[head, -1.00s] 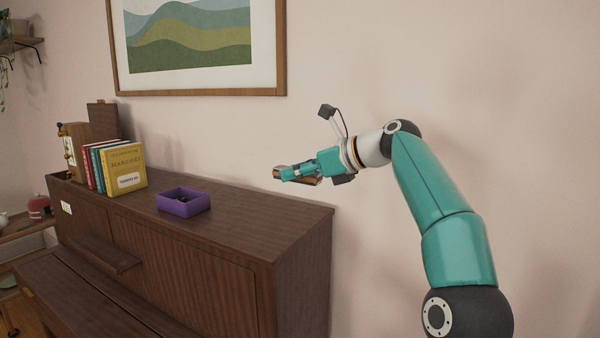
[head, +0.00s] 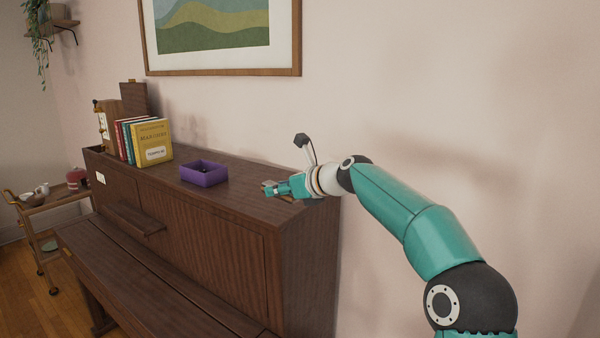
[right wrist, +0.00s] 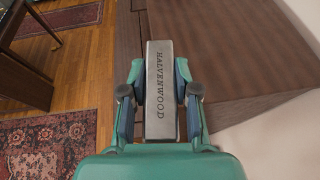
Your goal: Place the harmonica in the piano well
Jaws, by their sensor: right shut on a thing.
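The harmonica is a long silver-grey bar (right wrist: 160,62) lettered HALVENWOOD in the right wrist view. My right gripper (head: 269,189) is shut on it, with a finger on each long side; it also shows in the right wrist view (right wrist: 160,85). In the head view the gripper is at the right end of the dark brown upright piano (head: 215,235), near its top edge. A rim at the piano's left end (head: 93,152), above a small white label, may be the well; its inside is hidden. My left gripper is not in view.
A purple open box (head: 204,178) with something dark inside stands on the piano top, left of my gripper. A long bench (head: 150,275) runs in front. A trolley (head: 45,200) stands far left.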

